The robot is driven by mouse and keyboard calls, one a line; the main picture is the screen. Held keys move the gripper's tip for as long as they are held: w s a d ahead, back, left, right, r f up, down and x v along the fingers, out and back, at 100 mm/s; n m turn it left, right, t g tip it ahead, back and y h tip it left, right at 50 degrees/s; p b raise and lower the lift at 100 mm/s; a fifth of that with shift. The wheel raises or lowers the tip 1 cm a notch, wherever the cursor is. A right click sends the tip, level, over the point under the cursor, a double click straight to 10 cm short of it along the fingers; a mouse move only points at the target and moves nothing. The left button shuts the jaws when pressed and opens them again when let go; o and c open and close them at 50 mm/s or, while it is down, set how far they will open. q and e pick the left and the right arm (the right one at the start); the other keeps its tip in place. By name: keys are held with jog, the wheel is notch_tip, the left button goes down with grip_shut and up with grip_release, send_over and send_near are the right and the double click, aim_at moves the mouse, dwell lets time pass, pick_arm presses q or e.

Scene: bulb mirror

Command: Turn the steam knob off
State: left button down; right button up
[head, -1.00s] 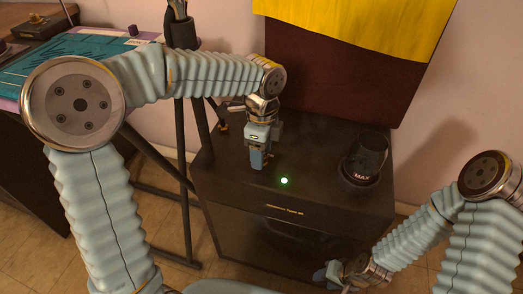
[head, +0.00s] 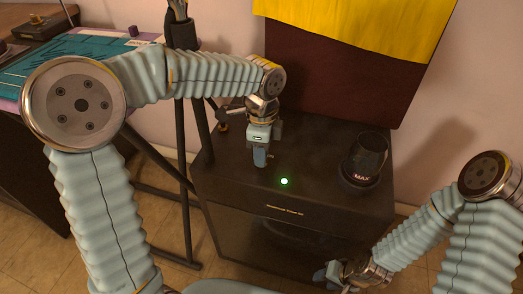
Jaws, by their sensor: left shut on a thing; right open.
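The dark machine (head: 300,198) is a box with a glowing green light (head: 284,181) on its top. My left gripper (head: 260,162) points down at the top, left of the green light. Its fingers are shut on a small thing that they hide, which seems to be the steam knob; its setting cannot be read. My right gripper (head: 332,274) is open, low in front of the machine at the bottom of the view, and looks empty.
A dark glass-like cup (head: 370,150) stands on a round base marked MAX at the machine's right. A black stand (head: 183,150) is at its left. A table with a teal mat (head: 60,65) is at the far left. A yellow and dark red panel (head: 350,60) hangs behind.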

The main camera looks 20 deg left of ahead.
pick_arm(q)
jog(key=n, duration=1)
jog(key=shift+n, duration=0.3)
dwell(0.4)
jog(key=c, duration=0.9)
grip_release()
jog(key=shift+o, duration=0.2)
notch_tip(320, 180, up, 14)
jog(key=p, duration=0.1)
jog(key=shift+a, duration=0.2)
jog(key=shift+w+f, duration=0.1)
